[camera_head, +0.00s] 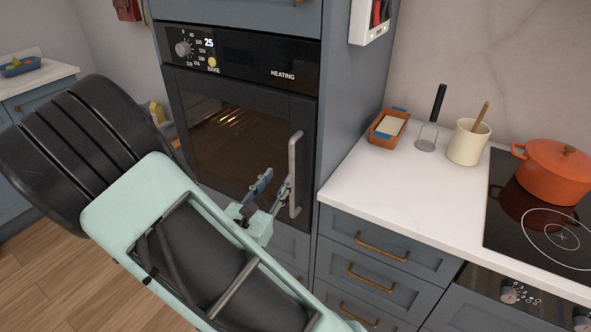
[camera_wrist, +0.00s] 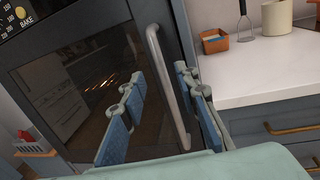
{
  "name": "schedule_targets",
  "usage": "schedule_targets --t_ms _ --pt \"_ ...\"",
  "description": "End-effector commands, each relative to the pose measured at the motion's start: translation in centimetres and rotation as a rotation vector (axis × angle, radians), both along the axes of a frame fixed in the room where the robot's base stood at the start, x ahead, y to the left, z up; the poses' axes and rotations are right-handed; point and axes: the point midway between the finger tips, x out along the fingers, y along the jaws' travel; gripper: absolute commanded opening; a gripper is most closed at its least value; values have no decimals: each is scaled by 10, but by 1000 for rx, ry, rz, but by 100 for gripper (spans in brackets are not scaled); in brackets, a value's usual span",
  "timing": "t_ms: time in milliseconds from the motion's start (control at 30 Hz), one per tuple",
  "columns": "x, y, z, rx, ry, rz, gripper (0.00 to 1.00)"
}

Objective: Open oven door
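The oven door (camera_head: 235,135) is dark glass in a black frame and looks closed. Its handle (camera_head: 295,165) is a grey vertical bar along the door's right side. My gripper (camera_head: 275,180) is in front of the door, just left of the handle's lower half in the head view. In the wrist view my gripper (camera_wrist: 159,76) is open, one blue-padded finger on each side of the picture. The handle (camera_wrist: 166,85) runs between the fingers there, with gaps on both sides. I cannot tell how far the fingertips reach past the bar.
The oven's control panel (camera_head: 240,60) is above the door. A white counter (camera_head: 375,188) to the right carries an orange box (camera_head: 387,131), a cream crock (camera_head: 467,143) and an orange pot (camera_head: 553,172). Drawers (camera_head: 370,275) with brass handles are below. Wooden floor (camera_head: 60,285) is free at lower left.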

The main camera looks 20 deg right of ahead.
Motion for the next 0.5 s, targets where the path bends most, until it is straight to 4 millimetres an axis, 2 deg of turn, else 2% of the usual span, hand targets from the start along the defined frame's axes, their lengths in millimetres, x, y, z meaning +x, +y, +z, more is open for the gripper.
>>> schedule_targets --t_ms 33,133,267,500 --pt "0 2 -15 -10 22 20 29" --pt "1 6 -27 -15 41 44 29" --pt "7 2 -29 -16 46 50 29" --pt "38 -26 -28 -15 45 46 29"
